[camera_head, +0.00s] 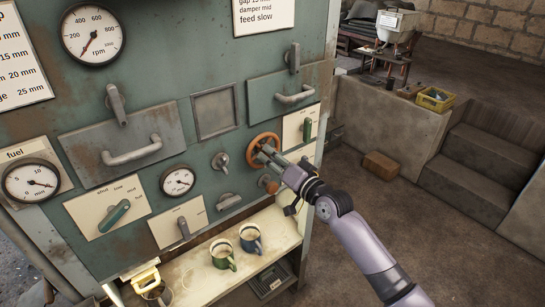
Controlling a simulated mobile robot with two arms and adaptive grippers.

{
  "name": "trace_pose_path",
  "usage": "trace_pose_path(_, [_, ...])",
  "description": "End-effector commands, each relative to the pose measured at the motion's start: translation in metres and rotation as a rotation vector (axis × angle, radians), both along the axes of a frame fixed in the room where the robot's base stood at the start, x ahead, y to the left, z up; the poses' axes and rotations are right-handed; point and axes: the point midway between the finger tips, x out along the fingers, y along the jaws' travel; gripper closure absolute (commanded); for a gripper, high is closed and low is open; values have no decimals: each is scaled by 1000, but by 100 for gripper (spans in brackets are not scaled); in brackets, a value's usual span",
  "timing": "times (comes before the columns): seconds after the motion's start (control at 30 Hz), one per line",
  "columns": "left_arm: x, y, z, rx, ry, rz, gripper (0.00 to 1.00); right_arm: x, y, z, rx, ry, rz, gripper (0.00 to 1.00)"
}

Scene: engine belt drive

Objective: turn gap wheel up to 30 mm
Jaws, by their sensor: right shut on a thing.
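The gap wheel looks to be the orange handwheel (263,141) on the right side of the green machine panel. My right gripper (270,154) reaches in from the lower right and is shut on the wheel's rim. The gripper fingers cover part of the wheel's lower right. A small gauge (178,181) sits to the left of the wheel; its scale is too small to read.
Below, a shelf holds a green mug (223,254) and a blue mug (251,238). The floor at the right is mostly open.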

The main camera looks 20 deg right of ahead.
Motion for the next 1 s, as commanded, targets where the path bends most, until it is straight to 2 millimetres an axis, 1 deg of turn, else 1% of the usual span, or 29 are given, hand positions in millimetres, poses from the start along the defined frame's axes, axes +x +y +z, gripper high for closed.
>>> trace_pose_path(0.03, [0,0,0,0,0,0,5,0,0,-2,7,8,1,100])
trace_pose_path(0.5, [0,0,1,0,0,0,5,0,1,-3,18,12,1,100])
trace_pose_path(0.53, [0,0,1,0,0,0,5,0,1,-3,18,12,1,72])
trace_pose_path(0.8, [0,0,1,0,0,0,5,0,0,-1,17,8,1,54])
trace_pose_path(1.0, [0,0,0,0,0,-1,5,0,0,0,17,7,1,54])
